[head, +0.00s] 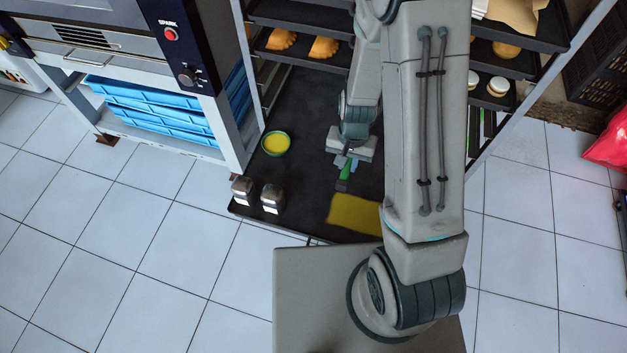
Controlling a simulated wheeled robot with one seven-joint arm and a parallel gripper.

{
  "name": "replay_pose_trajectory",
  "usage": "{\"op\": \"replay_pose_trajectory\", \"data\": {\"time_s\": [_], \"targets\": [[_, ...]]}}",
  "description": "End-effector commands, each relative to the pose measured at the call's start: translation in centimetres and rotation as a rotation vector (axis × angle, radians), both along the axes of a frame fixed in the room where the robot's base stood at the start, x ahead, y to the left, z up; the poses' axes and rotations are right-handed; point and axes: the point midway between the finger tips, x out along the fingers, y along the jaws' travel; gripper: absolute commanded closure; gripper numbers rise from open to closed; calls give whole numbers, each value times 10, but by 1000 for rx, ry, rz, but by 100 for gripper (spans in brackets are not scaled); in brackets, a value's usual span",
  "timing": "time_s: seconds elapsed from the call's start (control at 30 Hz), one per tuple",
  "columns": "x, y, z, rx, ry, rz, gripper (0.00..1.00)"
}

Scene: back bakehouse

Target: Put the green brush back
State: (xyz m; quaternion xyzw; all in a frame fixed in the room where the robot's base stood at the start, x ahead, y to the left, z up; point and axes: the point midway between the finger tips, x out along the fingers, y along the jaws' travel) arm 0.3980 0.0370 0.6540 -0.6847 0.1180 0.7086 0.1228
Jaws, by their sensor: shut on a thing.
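The green brush (346,171) hangs below my gripper (347,161) in the head view, above the dark lower shelf (308,105). Its green handle shows under the jaws, with a darker end pointing toward the front of the shelf. My gripper is shut on the brush. The upper part of the handle is hidden by the jaws. Whether the brush's lower end touches the shelf, I cannot tell. A yellow mat (352,214) lies on the shelf just in front of the brush, partly hidden by my arm.
A green bowl (265,148) with yellow contents stands left of my gripper. Two metal-topped dispensers (272,198) stand at the shelf's front left corner. Racks above hold pastries (324,47). An oven (90,40) with blue trays (160,115) below is at left. The dark shelf between bowl and gripper is clear.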

Motion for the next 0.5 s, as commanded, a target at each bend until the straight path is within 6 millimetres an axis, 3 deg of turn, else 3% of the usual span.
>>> {"op": "replay_pose_trajectory", "data": {"time_s": [0.1,0.3,0.5], "targets": [[-3,30,-19,0,4,7,100],[-5,71,-44,-1,4,0,100],[-5,90,-54,1,2,-5,100]]}}
